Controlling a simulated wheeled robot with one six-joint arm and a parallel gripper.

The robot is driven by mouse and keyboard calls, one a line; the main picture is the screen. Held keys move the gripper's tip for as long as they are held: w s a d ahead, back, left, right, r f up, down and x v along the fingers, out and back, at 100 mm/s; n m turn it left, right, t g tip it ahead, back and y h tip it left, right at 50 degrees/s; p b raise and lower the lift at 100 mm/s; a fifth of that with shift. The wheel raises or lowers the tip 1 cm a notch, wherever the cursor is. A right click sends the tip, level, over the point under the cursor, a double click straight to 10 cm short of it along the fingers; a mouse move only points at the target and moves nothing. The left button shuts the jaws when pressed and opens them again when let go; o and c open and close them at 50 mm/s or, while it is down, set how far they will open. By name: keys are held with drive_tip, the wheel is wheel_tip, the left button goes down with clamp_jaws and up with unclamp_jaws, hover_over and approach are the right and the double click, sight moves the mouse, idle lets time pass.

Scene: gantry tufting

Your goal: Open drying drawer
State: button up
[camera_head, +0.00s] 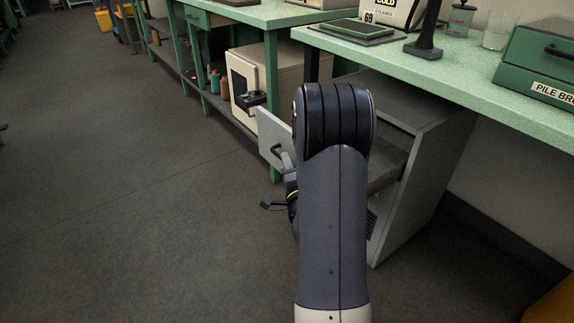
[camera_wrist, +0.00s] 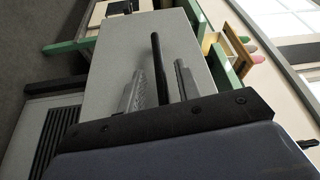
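The grey drying cabinet (camera_head: 425,170) stands under the green bench. Its drawer's pale front panel (camera_head: 270,132) stands out to the left of the cabinet body, so the drawer looks pulled out. In the wrist view the drawer front (camera_wrist: 112,60) fills the middle, with a dark bar handle (camera_wrist: 156,45) on it. My gripper (camera_wrist: 158,68) has one finger on each side of this bar. Gaps show between the bar and both fingers, so it is open around the handle. In the head view my arm hides most of the gripper and part of the drawer.
The green bench top (camera_head: 470,85) overhangs the cabinet and carries a green box (camera_head: 540,60) and a dark stand (camera_head: 424,40). A cream cabinet (camera_head: 285,75) stands behind the drawer front. The floor (camera_head: 130,170) at left is clear.

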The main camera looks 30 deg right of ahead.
drive_tip(key=v, duration=1)
drive_tip(key=x, duration=1.1)
drive_tip(key=shift+d, duration=0.1)
drive_tip(key=shift+s+d, duration=0.1)
drive_tip(key=shift+d, duration=0.45)
